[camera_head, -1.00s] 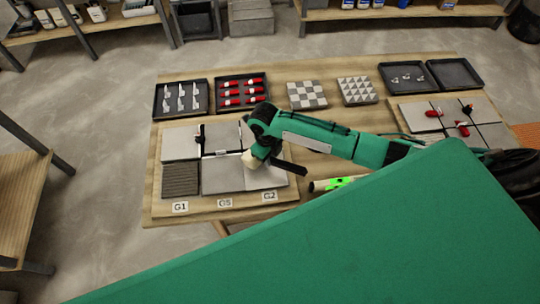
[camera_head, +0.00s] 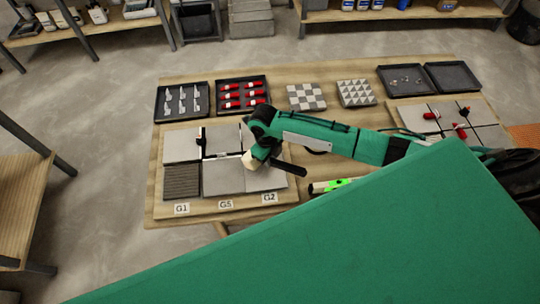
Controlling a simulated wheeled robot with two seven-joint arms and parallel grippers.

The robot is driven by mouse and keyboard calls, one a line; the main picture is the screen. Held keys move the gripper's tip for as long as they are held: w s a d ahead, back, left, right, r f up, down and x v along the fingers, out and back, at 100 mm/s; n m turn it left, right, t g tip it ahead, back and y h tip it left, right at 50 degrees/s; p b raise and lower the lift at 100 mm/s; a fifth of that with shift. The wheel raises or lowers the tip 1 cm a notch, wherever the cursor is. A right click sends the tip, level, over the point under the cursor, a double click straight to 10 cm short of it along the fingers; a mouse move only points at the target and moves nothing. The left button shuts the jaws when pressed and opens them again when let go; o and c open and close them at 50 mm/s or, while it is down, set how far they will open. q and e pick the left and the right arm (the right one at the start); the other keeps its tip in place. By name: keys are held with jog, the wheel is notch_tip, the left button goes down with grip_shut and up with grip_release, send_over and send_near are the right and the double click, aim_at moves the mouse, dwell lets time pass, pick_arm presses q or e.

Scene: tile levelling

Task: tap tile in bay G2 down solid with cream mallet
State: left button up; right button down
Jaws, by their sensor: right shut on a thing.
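The G2 label (camera_head: 269,197) is at the front right of the left tile board. The grey tile behind it, in bay G2 (camera_head: 267,181), is partly covered by my right arm. My right gripper (camera_head: 262,153) is over this tile, shut on the cream mallet. The mallet's cream head (camera_head: 249,161) shows low over the tile's back left part, and a dark bar, seemingly its handle, points right. I cannot tell whether the head touches the tile. My left gripper is not in view.
Bays G1 (camera_head: 181,208) and G5 (camera_head: 226,204) lie to the left. Behind are a tray of red pieces (camera_head: 242,78), a tray of pale clips (camera_head: 182,84) and patterned tiles (camera_head: 306,96). A green-marked cylinder (camera_head: 330,186) lies right of G2. Another tile board (camera_head: 490,112) is at right.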

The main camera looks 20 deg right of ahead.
notch_tip(320, 180, down, 2)
jog(key=shift+w+f, duration=0.1)
notch_tip(320, 180, up, 5)
jog(key=p, duration=0.3)
jog(key=shift+p, duration=0.3)
jog(key=shift+r, duration=0.5)
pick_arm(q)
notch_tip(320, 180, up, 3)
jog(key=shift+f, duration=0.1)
pick_arm(e)
jog(key=shift+f, duration=0.1)
